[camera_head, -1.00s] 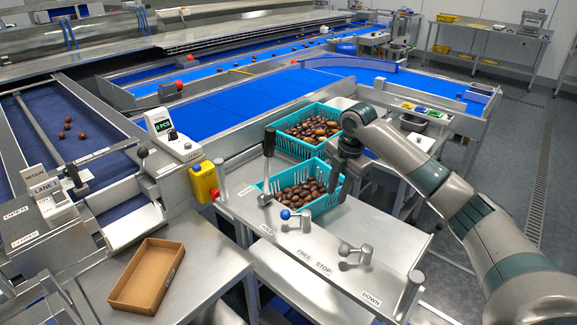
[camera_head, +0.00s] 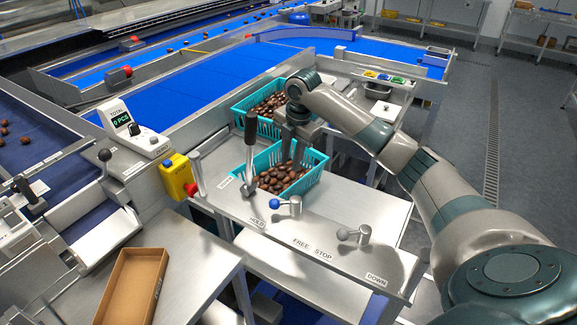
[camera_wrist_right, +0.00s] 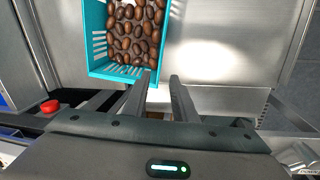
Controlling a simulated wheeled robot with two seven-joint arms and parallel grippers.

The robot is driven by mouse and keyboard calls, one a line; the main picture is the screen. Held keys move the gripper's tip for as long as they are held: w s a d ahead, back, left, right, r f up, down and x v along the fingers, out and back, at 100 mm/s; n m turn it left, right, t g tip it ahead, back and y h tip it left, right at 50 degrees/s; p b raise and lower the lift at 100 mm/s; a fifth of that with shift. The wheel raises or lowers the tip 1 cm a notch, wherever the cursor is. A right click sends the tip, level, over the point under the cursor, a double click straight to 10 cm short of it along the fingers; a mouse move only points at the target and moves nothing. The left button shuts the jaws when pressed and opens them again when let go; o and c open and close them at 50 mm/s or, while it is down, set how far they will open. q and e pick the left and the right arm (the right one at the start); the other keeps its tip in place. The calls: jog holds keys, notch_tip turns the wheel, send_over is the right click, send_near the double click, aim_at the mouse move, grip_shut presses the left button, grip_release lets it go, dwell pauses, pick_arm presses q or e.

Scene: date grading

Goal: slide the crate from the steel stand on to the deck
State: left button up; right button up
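A near teal crate (camera_head: 314,174) full of brown dates sits on a steel surface (camera_head: 345,205) with levers along its front. The crate also shows in the right wrist view (camera_wrist_right: 122,72), at the upper left. A far teal crate (camera_head: 240,112) of dates stands behind it. My right gripper (camera_head: 294,152) is over the far side of the near crate in the head view. In the right wrist view its two fingers (camera_wrist_right: 163,82) are apart with nothing clearly between them, close to the crate's corner. Whether they touch it I cannot tell. My left gripper is not in view.
A tall black-handled lever (camera_head: 251,130) stands left of the near crate. A blue-knobbed lever (camera_head: 274,203) and a grey lever (camera_head: 361,235) stand in front. A brown box (camera_head: 130,290) lies lower left. A blue belt (camera_head: 200,95) runs behind.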

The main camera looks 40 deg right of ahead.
aim_at(284, 196)
jog(key=w+f+p, duration=0.1)
jog(key=f, duration=0.4)
jog(key=f+p, duration=0.1)
jog(key=f, duration=0.5)
jog(key=w+f+p, duration=0.1)
jog(key=f+p, duration=0.1)
jog(key=f, duration=0.4)
jog(key=shift+w+a+f, duration=0.15)
jog(key=shift+w+a, duration=0.15)
jog(key=shift+w, duration=0.05)
grip_shut()
dwell(1.0)
